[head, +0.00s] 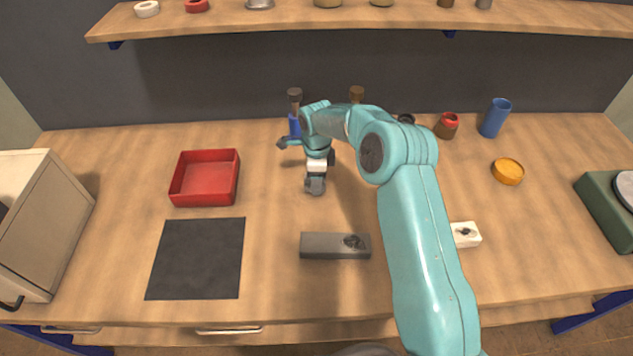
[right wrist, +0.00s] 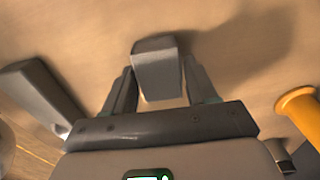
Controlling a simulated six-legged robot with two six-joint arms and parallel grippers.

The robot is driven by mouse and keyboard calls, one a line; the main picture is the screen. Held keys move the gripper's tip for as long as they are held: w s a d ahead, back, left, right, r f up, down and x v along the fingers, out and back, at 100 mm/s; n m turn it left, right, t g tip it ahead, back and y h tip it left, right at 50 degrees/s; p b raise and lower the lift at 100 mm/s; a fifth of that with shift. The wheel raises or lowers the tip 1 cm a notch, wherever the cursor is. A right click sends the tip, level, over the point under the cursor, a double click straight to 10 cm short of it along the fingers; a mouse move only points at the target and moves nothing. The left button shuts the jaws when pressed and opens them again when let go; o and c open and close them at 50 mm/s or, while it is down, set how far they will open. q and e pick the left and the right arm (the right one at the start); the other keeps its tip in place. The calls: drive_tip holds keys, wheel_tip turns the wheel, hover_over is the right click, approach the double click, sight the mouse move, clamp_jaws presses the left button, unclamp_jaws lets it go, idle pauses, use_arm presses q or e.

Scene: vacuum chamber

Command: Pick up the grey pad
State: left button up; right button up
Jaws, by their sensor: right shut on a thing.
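The grey pad (right wrist: 157,70), a small grey block, sits between the two dark fingers of my right gripper (right wrist: 160,85) in the right wrist view. The fingers press on its two sides. In the head view my right gripper (head: 315,184) points down over the middle of the table, between the red tray and my forearm. The pad shows there only as a small grey shape at the fingertips. Whether it is clear of the table is hard to tell. My left gripper is not in view.
A red tray (head: 205,202) and a black mat (head: 197,258) lie to the left. A grey box with a dark knob (head: 318,246) lies in front of the gripper. Bottles and a blue cup (head: 495,118) stand at the back, below a shelf (head: 400,18). An orange disc (head: 507,172) lies right.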

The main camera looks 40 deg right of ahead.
wheel_tip(320, 180, up, 18)
drive_tip(key=shift+r, duration=0.2)
